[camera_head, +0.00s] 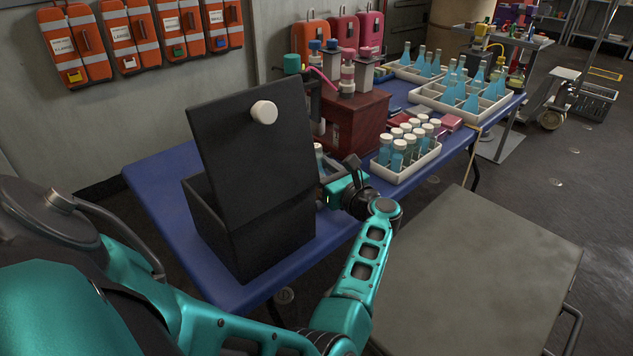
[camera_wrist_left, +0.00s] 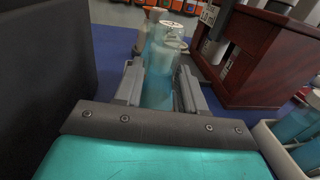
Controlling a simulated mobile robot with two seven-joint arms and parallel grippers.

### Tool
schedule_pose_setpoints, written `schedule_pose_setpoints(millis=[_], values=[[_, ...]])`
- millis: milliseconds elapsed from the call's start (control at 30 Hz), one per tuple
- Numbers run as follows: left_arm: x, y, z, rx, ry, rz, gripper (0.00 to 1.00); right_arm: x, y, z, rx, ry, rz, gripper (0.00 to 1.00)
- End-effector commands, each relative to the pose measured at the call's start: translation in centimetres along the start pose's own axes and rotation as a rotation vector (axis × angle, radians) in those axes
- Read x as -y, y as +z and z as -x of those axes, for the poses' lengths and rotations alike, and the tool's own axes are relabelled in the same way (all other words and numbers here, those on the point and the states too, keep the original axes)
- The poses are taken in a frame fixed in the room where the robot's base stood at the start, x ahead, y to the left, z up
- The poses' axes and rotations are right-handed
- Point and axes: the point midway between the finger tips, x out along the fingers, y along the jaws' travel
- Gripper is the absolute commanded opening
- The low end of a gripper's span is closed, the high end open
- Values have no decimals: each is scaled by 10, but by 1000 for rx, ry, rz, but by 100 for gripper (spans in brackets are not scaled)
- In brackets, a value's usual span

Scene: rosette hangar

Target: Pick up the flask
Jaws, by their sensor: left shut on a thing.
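A flask (camera_wrist_left: 160,72) with blue liquid and a pale top stands upright between the two grey fingers of my left gripper (camera_wrist_left: 158,88) in the left wrist view. The gripper is shut on it. In the head view my left gripper (camera_head: 331,187) is at the table's front edge, just right of the black box, and its fingers are mostly hidden. A white-capped bottle (camera_head: 318,150) shows just behind it. Whether this is the held flask I cannot tell. My right gripper is not in view.
The open black box (camera_head: 265,235) with its raised lid stands close left of the gripper on the blue table (camera_head: 160,170). A dark red cabinet (camera_head: 355,122) is behind. A white rack (camera_head: 405,172) of capped bottles is to the right. Trays of conical flasks (camera_head: 470,104) stand farther back.

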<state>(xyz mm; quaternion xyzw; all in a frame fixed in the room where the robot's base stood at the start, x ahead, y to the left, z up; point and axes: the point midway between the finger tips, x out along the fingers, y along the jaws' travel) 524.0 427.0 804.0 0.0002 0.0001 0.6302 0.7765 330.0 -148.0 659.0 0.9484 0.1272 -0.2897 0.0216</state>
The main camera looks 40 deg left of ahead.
Motion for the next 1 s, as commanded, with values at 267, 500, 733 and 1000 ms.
schedule_pose_setpoints(millis=[267,500,733,1000], values=[[0,5,0,2,0,2,0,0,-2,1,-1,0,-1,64],[0,29,0,2,0,3,0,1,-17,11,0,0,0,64],[1,82,0,2,0,6,0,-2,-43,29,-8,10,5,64],[1,150,0,2,-1,4,0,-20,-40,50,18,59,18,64]])
